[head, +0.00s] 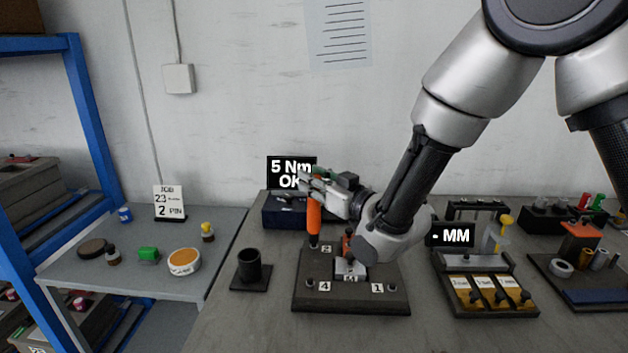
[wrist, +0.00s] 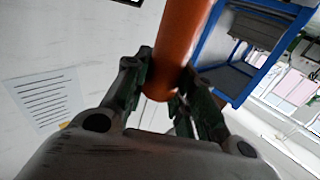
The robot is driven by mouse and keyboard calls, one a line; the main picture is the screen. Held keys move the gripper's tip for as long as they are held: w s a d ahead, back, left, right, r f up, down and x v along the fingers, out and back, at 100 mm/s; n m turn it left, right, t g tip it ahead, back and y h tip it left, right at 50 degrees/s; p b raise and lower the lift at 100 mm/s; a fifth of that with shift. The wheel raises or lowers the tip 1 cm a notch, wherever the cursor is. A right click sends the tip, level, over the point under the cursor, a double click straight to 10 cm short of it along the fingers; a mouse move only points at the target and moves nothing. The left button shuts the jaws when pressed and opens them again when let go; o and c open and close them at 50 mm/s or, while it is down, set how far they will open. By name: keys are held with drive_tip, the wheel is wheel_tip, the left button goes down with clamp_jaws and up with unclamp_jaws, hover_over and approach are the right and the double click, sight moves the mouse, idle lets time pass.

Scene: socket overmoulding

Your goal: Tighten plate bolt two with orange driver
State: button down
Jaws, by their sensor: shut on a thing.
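The orange driver (head: 314,216) stands upright over the dark plate (head: 350,304), its lower end at the back left of the plate near label 2 (head: 326,249). My gripper (head: 316,184) is shut on the driver near its upper part. In the wrist view, the fingers of my gripper (wrist: 165,95) close on both sides of the orange handle (wrist: 182,40). The bolt under the driver is hidden, so I cannot tell whether the tip is seated. Bolts beside label 4 (head: 324,286) and label 1 (head: 377,288) show at the plate's front.
A display reading "5 Nm OK" (head: 284,166) stands behind the plate. A black cup holder (head: 249,270) stands left of it. Bare table lies between the holder and the plate.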

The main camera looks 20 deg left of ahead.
drive_tip(key=shift+f, duration=1.2)
idle(1.8)
